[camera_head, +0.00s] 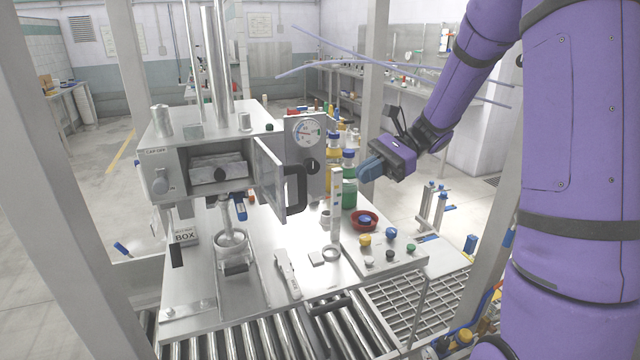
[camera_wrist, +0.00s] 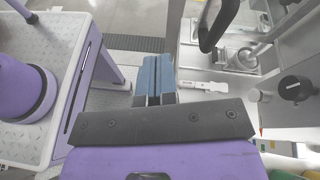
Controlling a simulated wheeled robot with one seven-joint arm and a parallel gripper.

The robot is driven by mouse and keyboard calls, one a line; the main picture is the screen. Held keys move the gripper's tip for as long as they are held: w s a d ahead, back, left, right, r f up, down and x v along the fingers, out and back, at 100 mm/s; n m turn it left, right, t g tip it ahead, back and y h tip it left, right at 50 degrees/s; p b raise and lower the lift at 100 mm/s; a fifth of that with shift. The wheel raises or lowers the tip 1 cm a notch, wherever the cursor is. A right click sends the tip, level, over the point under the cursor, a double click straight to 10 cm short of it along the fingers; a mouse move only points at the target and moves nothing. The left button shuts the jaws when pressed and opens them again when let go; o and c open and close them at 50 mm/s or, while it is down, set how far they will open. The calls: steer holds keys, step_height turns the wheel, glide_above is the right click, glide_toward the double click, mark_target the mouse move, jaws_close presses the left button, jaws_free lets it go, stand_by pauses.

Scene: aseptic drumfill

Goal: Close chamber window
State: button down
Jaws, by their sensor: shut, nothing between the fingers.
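The chamber window (camera_head: 269,178) is a framed clear pane hinged at the right of the steel chamber's opening (camera_head: 216,172). It stands swung out toward me, and the opening is uncovered. A black handle (camera_head: 294,187) is on the window's outer side; a black loop, apparently this handle, shows at the top of the wrist view (camera_wrist: 216,24). My gripper (camera_head: 367,172) is right of the window and handle, apart from both. Its blue fingers are together and empty, and they also show in the wrist view (camera_wrist: 154,78).
A round gauge (camera_head: 306,131) and black knob are on the panel behind the window. A roller conveyor (camera_head: 250,335) runs along the front.

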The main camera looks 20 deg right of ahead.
steer(key=w+d+f+m+t+y, duration=0.3)
steer(key=w+d+f+m+y, duration=0.1)
steer(key=w+d+f+m, duration=0.15)
steer(key=w+a, duration=0.2)
steer(key=a, duration=1.1)
steer(key=shift+a+r+n, duration=0.2)
steer(key=shift+r+n, duration=0.05)
steer(key=shift+n, duration=0.1)
